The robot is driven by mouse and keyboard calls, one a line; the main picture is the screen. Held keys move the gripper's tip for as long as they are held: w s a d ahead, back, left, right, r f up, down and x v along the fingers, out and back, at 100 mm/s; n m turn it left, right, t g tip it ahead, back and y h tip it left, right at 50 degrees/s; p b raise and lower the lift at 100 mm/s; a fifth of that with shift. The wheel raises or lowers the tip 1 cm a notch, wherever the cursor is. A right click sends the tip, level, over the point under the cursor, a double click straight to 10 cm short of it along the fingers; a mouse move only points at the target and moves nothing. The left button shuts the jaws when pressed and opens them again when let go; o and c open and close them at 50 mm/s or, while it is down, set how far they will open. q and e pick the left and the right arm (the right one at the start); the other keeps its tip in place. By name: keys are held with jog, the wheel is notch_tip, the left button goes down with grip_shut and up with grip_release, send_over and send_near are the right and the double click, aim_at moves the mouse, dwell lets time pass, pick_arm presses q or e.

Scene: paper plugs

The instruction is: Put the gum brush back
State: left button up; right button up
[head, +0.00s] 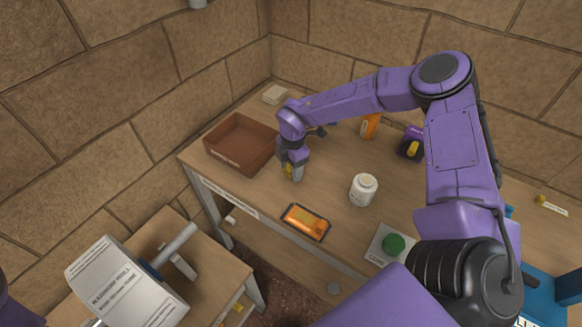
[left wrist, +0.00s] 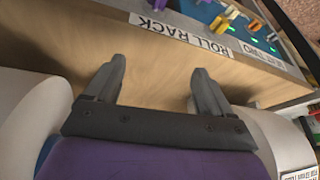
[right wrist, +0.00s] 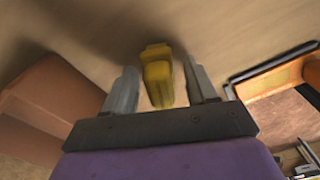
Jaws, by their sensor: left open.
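My right gripper (head: 292,172) points down at the tabletop, just right of the brown box. A small yellow piece (right wrist: 157,75) stands between its fingers in the right wrist view, with narrow gaps on both sides. I cannot tell whether this piece is the gum brush. A white jar (head: 363,190) stands upright on the table to the right of the right gripper; no brush shows clearly in it. My left gripper (left wrist: 157,82) is open and empty in front of a wooden edge with a ROLL RACK label (left wrist: 180,38). The left gripper is out of the head view.
A brown open box (head: 213,141) stands at the table's left end. A dark tray with an orange inside (head: 306,222) lies near the front edge. A green round thing (head: 393,244) sits on a white card. A white printed roll (head: 125,285) is on the lower left bench.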

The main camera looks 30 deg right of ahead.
jog(key=shift+r, duration=0.1)
jog(key=shift+r, duration=0.35)
jog(key=r, duration=0.3)
jog(key=r+b, duration=0.1)
jog(key=r, duration=0.6)
jog(key=shift+d+r+b, duration=0.3)
jog(key=shift+r, duration=0.45)
jog(key=shift+r, duration=0.1)
